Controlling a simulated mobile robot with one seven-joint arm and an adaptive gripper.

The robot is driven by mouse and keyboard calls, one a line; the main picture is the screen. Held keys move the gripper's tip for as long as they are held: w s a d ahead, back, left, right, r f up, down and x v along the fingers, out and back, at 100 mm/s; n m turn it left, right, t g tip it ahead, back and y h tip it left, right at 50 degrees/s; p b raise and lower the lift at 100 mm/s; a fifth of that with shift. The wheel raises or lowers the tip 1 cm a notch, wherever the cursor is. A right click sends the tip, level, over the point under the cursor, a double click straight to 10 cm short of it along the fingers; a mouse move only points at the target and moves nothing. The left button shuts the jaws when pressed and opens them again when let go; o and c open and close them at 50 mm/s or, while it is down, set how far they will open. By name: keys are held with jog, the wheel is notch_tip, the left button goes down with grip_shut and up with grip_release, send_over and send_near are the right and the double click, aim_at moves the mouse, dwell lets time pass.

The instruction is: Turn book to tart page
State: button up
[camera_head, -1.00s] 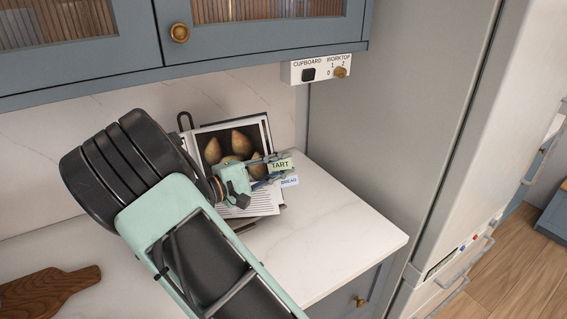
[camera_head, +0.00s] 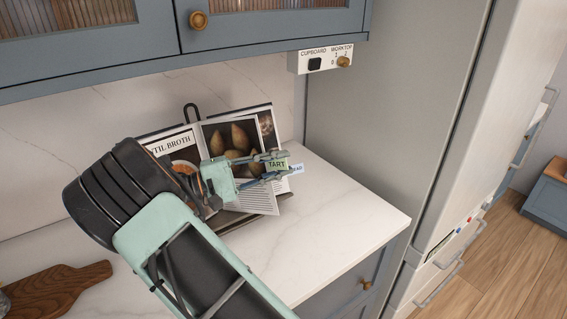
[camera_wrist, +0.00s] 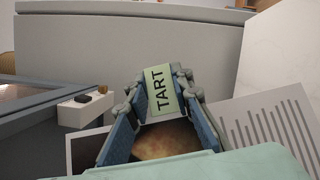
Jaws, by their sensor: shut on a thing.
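The cookbook (camera_head: 182,141) stands open on a stand on the worktop. Its left page reads "...TIL BROTH", and its right page shows a photo of pears or similar fruit (camera_head: 240,132) above lines of text. A green tab marked TART (camera_head: 277,165) sticks out at the right edge of the book. My gripper (camera_head: 275,166) is shut on this tab; the wrist view shows the tab (camera_wrist: 158,92) between the two fingers. A pale blue tab (camera_head: 297,169) shows just behind it, its lettering mostly hidden. My gripper and arm hide part of the left page and the book's lower middle.
A wooden board (camera_head: 55,287) lies on the worktop (camera_head: 340,215) at the lower left. Cupboards (camera_head: 90,60) and a switch box (camera_head: 321,61) hang above. A tall grey panel (camera_head: 385,110) stands to the right. The worktop right of the book is clear.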

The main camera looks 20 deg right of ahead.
jog(key=shift+s+a+r+m+g, duration=0.1)
jog(key=shift+s+a+m+g, duration=0.3)
jog(key=shift+s+a+g, duration=0.25)
jog(key=o, duration=0.9)
notch_tip(320, 180, up, 10)
jog(key=shift+r, duration=0.1)
